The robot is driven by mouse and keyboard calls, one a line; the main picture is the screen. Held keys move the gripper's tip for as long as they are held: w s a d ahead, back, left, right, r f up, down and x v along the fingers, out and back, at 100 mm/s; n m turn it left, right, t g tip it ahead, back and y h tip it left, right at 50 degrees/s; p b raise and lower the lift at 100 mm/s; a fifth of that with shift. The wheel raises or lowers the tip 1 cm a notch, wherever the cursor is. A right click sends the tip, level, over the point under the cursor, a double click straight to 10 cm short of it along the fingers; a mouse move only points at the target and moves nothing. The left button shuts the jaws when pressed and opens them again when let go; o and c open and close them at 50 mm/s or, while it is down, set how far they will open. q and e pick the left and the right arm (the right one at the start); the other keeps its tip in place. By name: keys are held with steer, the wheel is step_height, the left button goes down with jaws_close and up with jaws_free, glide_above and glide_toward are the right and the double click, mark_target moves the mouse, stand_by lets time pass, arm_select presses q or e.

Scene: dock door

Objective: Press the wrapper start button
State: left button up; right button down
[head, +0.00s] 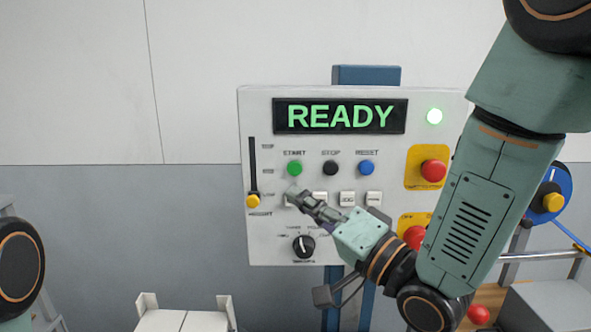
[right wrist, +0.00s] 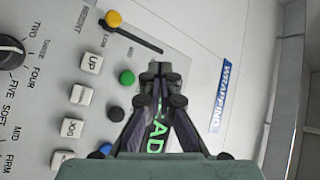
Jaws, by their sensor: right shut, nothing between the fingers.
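The green START button (head: 294,168) sits at the upper left of the white control panel (head: 256,235), below a display (head: 340,116) reading READY in green. My right gripper (head: 295,192) is shut and empty, with its tips just below the START button in the head view. In the right wrist view the START button (right wrist: 127,77) shows left of the shut fingertips (right wrist: 160,70). I cannot tell the exact gap to the panel, and no contact shows. My left gripper is not in view.
Black STOP (head: 330,168) and blue RESET (head: 366,168) buttons stand right of START. A yellow slider knob (head: 253,201) is at left, a dark dial (head: 303,246) below.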

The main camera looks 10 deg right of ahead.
mark_target(295, 169)
steer(key=w, duration=0.2)
steer(key=w+d, duration=0.1)
steer(key=w, duration=0.5)
steer(key=shift+w+d, duration=0.15)
steer(key=shift+w, duration=0.05)
steer(key=shift+s+r, duration=0.1)
steer(key=shift+d, duration=0.1)
steer(key=shift+w, duration=0.25)
steer(key=shift+s, duration=0.25)
